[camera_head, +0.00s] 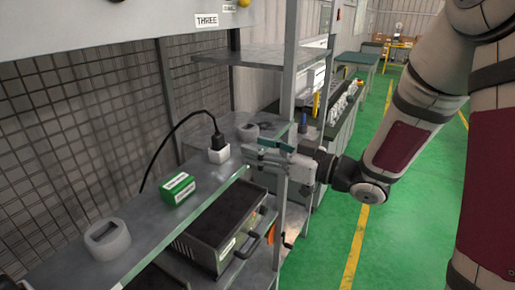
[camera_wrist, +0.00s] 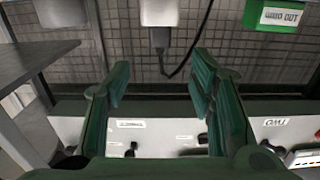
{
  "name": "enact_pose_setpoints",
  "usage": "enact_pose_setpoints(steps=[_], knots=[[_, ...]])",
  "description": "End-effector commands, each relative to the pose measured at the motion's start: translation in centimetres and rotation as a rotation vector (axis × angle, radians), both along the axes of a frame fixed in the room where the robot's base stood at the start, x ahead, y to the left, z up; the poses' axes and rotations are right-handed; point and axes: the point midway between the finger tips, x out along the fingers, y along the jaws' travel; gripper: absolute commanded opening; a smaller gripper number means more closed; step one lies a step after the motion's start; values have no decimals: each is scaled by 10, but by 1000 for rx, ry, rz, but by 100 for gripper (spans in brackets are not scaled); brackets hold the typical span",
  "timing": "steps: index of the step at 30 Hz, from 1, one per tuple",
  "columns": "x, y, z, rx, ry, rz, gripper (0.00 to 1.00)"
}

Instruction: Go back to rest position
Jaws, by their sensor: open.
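My gripper (camera_head: 258,152) is over the grey shelf at its right end, in the head view. Its green fingers are spread, with nothing between them in the wrist view (camera_wrist: 160,78). A white socket block (camera_head: 219,150) stands on the shelf just left of my gripper, with a black plug (camera_head: 217,139) and cable in its top. The block (camera_wrist: 159,10) and plug (camera_wrist: 159,38) show beyond the fingertips in the wrist view, apart from them.
A green box (camera_head: 178,189) and a grey ring-shaped holder (camera_head: 106,240) stand farther left on the shelf (camera_head: 150,228). Another grey holder (camera_head: 247,132) sits behind my gripper. A black-topped device (camera_head: 214,229) is on the lower shelf. Green floor (camera_head: 400,240) is clear at right.

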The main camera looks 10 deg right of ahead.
Motion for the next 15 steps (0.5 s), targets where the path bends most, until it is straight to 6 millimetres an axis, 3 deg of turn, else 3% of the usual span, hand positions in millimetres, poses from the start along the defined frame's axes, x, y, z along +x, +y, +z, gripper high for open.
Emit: enact_pose_setpoints(steps=[8, 15], knots=[[16, -9, 3, -107, -2, -99, 49], [42, -61, 20, -374, 59, -434, 49]])
